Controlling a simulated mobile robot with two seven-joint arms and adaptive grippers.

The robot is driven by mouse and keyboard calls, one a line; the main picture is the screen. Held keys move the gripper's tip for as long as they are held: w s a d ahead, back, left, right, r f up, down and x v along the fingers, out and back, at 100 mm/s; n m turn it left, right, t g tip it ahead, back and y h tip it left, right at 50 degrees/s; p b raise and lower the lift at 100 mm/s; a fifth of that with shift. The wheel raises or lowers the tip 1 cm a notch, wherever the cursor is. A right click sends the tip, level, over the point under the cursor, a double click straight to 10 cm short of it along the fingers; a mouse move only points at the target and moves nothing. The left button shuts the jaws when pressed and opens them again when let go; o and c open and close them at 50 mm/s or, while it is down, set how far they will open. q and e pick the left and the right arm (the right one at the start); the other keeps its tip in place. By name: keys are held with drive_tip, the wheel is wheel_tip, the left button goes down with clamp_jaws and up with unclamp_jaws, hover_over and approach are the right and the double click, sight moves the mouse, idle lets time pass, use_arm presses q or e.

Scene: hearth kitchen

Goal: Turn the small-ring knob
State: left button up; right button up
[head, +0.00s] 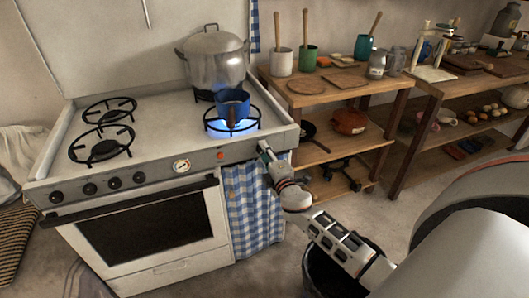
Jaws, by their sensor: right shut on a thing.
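The white stove (195,130) stands at the left with a row of dark knobs (90,188) on its front panel. A blue pot (232,101) sits on the front right ring (211,125), where a blue flame burns. My right gripper (263,148) is at the right end of the front panel, shut on what seems to be the small-ring knob. The gripper covers that knob, so I cannot see its angle. My left gripper is out of view.
A large lidded steel pot (213,60) stands on the back right ring. A blue checked cloth (252,208) hangs below the panel, close to my right arm. A wooden shelf (335,160) stands right of the stove. A dark bin (328,278) is beneath my arm.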

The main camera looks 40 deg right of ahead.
drive_tip(key=shift+n, duration=0.7)
drive_tip(key=o, duration=1.1)
drive_tip(key=shift+s, duration=0.1)
drive_tip(key=v, duration=1.1)
drive_tip(key=shift+s+a, duration=0.2)
drive_tip(key=shift+s, duration=0.2)
